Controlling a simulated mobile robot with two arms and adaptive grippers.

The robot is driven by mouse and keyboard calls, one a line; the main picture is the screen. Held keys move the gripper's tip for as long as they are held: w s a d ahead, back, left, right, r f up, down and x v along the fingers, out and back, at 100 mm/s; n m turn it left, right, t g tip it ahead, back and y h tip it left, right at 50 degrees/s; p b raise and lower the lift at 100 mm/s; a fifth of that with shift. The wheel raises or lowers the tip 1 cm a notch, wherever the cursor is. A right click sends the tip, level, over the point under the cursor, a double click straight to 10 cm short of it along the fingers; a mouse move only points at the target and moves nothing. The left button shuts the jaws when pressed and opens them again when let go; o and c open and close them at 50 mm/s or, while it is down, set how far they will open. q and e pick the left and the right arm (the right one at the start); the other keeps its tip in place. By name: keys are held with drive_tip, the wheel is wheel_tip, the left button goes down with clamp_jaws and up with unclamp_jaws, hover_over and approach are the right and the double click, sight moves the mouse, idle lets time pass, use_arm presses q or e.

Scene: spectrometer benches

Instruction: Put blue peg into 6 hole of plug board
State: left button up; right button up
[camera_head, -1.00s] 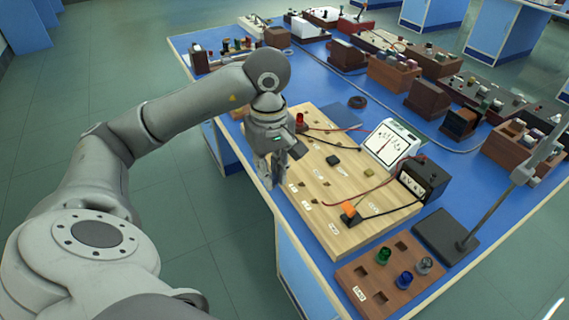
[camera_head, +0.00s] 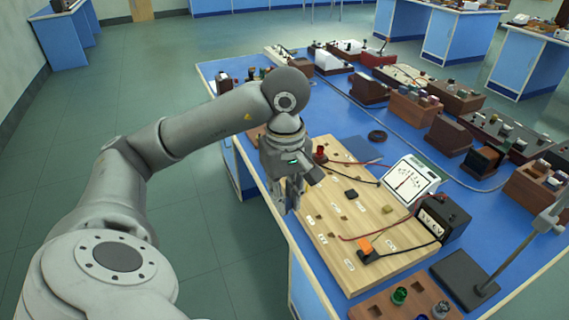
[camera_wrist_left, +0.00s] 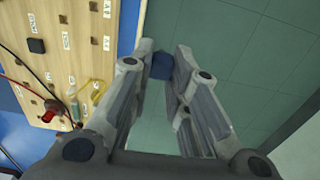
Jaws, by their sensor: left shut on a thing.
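My left gripper (camera_head: 292,203) is shut on a blue peg. It is over the near-left edge of the wooden plug board (camera_head: 362,268). In the left wrist view the blue peg (camera_wrist_left: 162,66) sits between the fingertips (camera_wrist_left: 163,55), with the floor behind it and the board's edge just to the left. The head view does not show the held peg clearly. The board has several labelled small holes along its near-left side, but the numbers are too small to read for sure. My right gripper is out of view.
On the board are a red plug (camera_head: 320,153), an orange plug (camera_head: 365,246), a black block (camera_head: 351,193) and wires. A meter (camera_head: 411,183) and black box (camera_head: 443,219) stand to its right. A brown rack with a green peg (camera_head: 399,295) and a stand (camera_head: 466,278) are near.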

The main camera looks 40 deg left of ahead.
use_arm(q)
drive_tip(key=w+d+f+n+p, duration=0.1)
drive_tip(key=w+d+n+p, duration=0.1)
drive_tip(key=w+p, duration=0.4)
drive_tip(key=shift+w+d+f+n+p, duration=0.5)
drive_tip(key=shift+w+f, duration=0.35)
drive_tip(key=shift+f, duration=1.25)
drive_tip(key=shift+w+d+f+n+p, duration=0.3)
drive_tip(key=shift+w+d+f+p, duration=0.45)
drive_tip(key=shift+f, duration=1.35)
drive_tip(key=shift+w+d+f+n+p, duration=0.35)
drive_tip(key=shift+w+f, duration=0.6)
drive_tip(key=shift+f, duration=1.15)
drive_tip(key=shift+f+b, duration=1.05)
drive_tip(key=o, duration=0.9)
wheel_tip(320, 180, up, 12)
